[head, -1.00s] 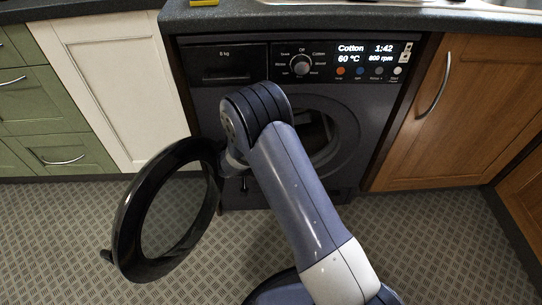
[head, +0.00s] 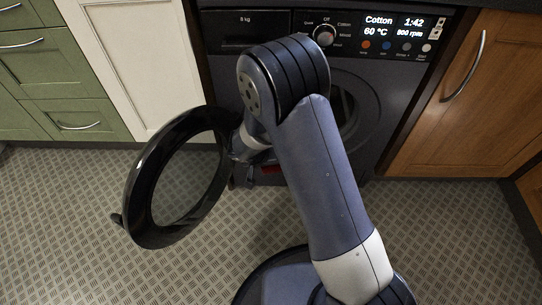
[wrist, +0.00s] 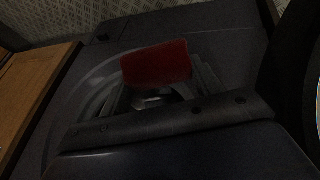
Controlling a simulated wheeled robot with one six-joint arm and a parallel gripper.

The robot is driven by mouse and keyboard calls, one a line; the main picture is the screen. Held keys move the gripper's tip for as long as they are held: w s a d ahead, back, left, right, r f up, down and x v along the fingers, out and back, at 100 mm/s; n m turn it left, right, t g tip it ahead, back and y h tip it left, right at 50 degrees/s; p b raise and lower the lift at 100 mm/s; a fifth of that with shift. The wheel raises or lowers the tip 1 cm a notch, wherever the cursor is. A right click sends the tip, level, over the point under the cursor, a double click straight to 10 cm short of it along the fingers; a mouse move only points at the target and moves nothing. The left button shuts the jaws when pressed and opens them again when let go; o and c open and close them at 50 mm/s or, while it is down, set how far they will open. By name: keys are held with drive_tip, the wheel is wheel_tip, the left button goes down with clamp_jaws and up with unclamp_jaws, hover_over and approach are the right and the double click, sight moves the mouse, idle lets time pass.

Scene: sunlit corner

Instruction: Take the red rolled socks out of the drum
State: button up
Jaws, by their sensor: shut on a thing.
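The red rolled socks (wrist: 157,62) are gripped between the fingers of my gripper (wrist: 158,78) in the dim wrist view. In the head view a small red patch of them (head: 271,169) shows below my arm, against the lower front of the dark washing machine (head: 375,95). They appear to be outside the drum, in front of the machine. My arm covers most of the porthole (head: 346,108) and hides the drum's inside. The round black door (head: 143,190) stands wide open at the left.
A white cupboard door (head: 122,60) and green drawers (head: 65,85) are left of the machine. A wooden cupboard (head: 455,110) is at its right. The patterned floor (head: 440,240) in front is clear.

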drive_tip(key=s+b, duration=0.5)
drive_tip(key=s, duration=0.5)
drive_tip(key=shift+s, duration=0.25)
drive_tip(key=shift+w+d, duration=0.1)
